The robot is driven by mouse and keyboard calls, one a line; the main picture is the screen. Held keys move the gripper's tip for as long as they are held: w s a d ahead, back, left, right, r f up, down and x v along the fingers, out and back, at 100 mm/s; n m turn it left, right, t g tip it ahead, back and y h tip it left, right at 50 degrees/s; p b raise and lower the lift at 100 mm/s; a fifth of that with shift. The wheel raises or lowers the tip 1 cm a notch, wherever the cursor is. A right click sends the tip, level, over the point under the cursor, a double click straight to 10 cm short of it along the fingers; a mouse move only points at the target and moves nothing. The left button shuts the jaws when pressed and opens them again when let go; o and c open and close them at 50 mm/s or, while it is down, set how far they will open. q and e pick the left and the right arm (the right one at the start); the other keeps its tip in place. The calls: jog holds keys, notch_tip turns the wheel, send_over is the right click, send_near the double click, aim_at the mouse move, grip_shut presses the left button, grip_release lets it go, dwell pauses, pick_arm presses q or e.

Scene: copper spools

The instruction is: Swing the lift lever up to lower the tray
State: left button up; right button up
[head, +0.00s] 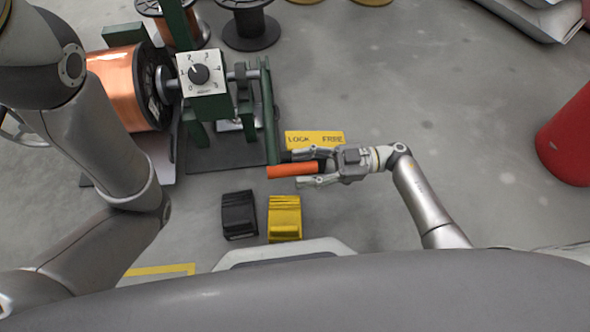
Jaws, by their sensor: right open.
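An orange lever grip (290,171) lies level at the near end of a green bar (268,115) on the spool stand. My right gripper (297,168) comes in from the right with its two fingers apart, one on the far side of the grip and one on the near side. Whether the fingers touch the grip cannot be told. A dark flat plate (205,158) lies under the green stand; I cannot tell whether it is the tray. My left arm shows at the left, but its gripper is out of view.
A copper spool (115,85) sits left of a dial box (203,73). A yellow "LOCK FREE" label (315,138) lies just beyond my right gripper. Black (239,214) and yellow (285,218) blocks are nearer me. A red cylinder (568,140) stands far right; the floor between is clear.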

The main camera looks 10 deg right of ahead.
jog(key=shift+a+b, duration=0.3)
jog(key=shift+a, duration=0.9)
grip_shut()
